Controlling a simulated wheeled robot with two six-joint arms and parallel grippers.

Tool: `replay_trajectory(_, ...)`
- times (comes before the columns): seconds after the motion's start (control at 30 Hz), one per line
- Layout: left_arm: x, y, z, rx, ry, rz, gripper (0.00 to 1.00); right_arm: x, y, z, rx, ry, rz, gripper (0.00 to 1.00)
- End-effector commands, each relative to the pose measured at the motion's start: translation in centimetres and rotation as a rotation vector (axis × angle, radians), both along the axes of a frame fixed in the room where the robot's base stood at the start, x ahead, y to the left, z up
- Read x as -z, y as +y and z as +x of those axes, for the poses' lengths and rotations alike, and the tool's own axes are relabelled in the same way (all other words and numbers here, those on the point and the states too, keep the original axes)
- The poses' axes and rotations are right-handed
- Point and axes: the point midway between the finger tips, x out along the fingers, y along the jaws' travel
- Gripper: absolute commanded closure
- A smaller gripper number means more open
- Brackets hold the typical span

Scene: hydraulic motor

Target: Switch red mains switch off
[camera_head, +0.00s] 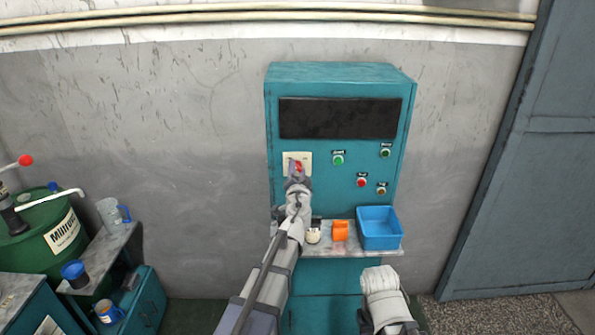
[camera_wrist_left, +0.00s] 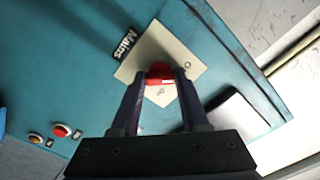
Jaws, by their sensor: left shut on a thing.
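The red mains switch (camera_head: 299,166) sits on a cream plate (camera_head: 289,158) at the left of the teal cabinet's front. In the left wrist view the red switch (camera_wrist_left: 159,72) shows between my fingers, on the cream plate (camera_wrist_left: 181,58) beside a black "Mains" label (camera_wrist_left: 125,44). My left gripper (camera_head: 297,174) is at the switch and shut on it; the fingertips (camera_wrist_left: 160,79) touch its two sides. The fingers hide part of the switch. My right arm shows at the bottom right of the head view, but its fingers are not visible.
The teal cabinet (camera_head: 340,73) carries green, red and yellow buttons (camera_head: 361,182) right of the switch. Below is a shelf (camera_head: 345,250) with an orange cup (camera_head: 340,231) and a blue bin (camera_head: 379,228). A green barrel (camera_head: 38,232) and side table stand at left.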

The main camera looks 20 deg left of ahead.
Motion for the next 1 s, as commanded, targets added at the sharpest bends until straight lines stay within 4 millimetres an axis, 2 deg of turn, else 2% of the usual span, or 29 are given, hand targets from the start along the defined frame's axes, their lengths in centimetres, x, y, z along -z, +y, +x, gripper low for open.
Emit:
replay_trajectory(0.47, 0.07, -0.01, -0.13, -0.001, -0.004, -0.017, 1.0, 0.06, 0.0, 0.0, 0.0, 0.0, 0.0, 0.5)
replay_trajectory(0.5, 0.07, -0.01, -0.13, 0.0, -0.004, -0.018, 0.54, 0.06, 0.0, 0.0, 0.0, 0.0, 0.0, 0.5)
replay_trajectory(0.77, 0.05, -0.02, -0.08, 0.0, -0.004, -0.014, 0.25, 0.03, 0.0, 0.0, 0.0, 0.0, 0.0, 0.5)
replay_trajectory(1.0, 0.03, -0.02, -0.07, 0.0, -0.004, -0.013, 0.25, 0.02, 0.0, 0.0, 0.0, 0.0, 0.0, 0.5)
